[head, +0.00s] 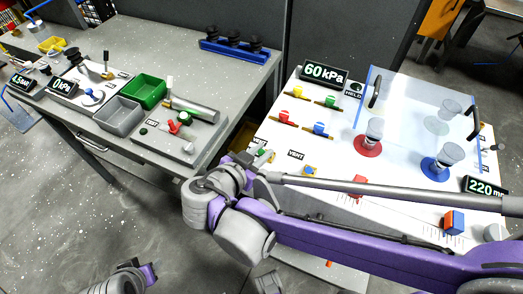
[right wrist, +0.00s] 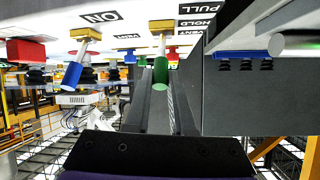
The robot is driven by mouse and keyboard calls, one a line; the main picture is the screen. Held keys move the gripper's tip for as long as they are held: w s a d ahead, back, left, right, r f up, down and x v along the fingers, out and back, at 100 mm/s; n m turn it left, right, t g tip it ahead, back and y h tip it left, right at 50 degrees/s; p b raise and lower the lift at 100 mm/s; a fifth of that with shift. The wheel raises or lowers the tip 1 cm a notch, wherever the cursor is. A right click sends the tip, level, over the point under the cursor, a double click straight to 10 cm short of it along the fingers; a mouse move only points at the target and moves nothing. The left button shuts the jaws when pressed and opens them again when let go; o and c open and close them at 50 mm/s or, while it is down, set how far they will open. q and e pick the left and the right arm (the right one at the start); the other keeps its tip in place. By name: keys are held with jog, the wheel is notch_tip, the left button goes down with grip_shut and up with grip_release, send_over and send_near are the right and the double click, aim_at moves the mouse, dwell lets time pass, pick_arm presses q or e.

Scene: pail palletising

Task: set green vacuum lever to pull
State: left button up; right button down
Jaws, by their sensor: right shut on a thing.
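The green vacuum lever (right wrist: 161,72) shows in the right wrist view as a green grip on a metal stem below a brass block. My right gripper (right wrist: 160,98) is shut on this grip, with a dark finger on each side. PULL, HOLD and VENT labels (right wrist: 196,22) are printed beside the block; I cannot tell which one the lever points at. In the head view my right gripper (head: 258,160) is at the left edge of the white panel (head: 335,150), and my own arm hides most of the lever. My left gripper is not clearly seen.
A blue-handled lever (right wrist: 73,72) with an ON label is close beside the green one. The panel display (head: 325,73) reads 60 kPa, above a HELD sign (head: 354,90). A grey bench (head: 180,65) with bins stands to the left, across a narrow gap.

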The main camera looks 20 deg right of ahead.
jog(key=shift+f, duration=0.1)
jog(key=c, duration=0.8)
grip_release()
jog(key=shift+o, duration=0.2)
jog(key=shift+s+a, duration=0.1)
jog(key=p+v, duration=0.1)
jog(key=v, duration=0.9)
jog(key=shift+a+r, duration=0.2)
jog(key=shift+a, duration=0.05)
jog(key=shift+s+d, duration=0.1)
